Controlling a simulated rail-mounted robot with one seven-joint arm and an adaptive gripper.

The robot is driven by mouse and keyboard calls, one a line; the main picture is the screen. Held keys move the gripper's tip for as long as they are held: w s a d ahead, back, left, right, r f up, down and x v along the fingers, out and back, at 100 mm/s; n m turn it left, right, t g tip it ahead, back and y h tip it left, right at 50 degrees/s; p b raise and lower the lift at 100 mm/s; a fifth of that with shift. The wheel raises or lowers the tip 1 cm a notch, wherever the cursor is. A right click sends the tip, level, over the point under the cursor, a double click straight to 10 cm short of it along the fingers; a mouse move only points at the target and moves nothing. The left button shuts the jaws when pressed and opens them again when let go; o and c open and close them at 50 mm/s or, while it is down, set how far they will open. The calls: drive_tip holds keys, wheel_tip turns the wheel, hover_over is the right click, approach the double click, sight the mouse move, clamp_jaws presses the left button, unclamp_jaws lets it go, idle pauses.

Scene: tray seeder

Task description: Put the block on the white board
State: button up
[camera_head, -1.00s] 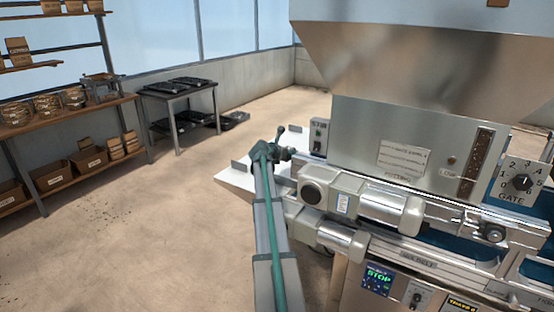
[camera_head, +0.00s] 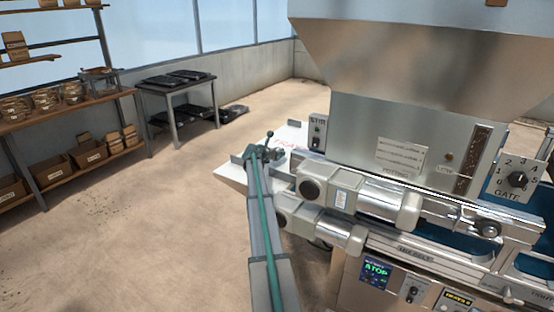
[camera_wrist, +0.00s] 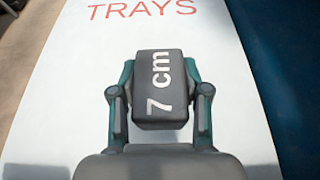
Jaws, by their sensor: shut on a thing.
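A dark grey block (camera_wrist: 158,98) marked "7 cm" sits between the two fingers of my gripper (camera_wrist: 159,76) in the wrist view. The gripper is shut on it, a finger on each side. The white board (camera_wrist: 65,95), with red "TRAYS" lettering, lies behind and below the block. I cannot tell whether the block touches the board. In the head view the white board (camera_head: 231,173) juts out at the left end of the machine, partly hidden by my arm. My gripper is over the board there, and the block cannot be made out.
The seeder machine (camera_head: 385,165), with its large hopper and rollers, stands right beside the board. A table with black trays (camera_head: 180,82) and wooden shelves stand farther left; open floor lies between.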

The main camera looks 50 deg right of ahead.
sight(277, 158)
drive_tip(key=shift+w+f+p, duration=0.1)
drive_tip(key=shift+f+p, duration=0.2)
drive_tip(key=shift+f, duration=1.4)
drive_tip(key=o, duration=1.3)
drive_tip(key=shift+f, duration=0.1)
drive_tip(key=b+v, duration=0.1)
drive_tip(key=v, duration=1.1)
drive_tip(key=shift+w, duration=0.1)
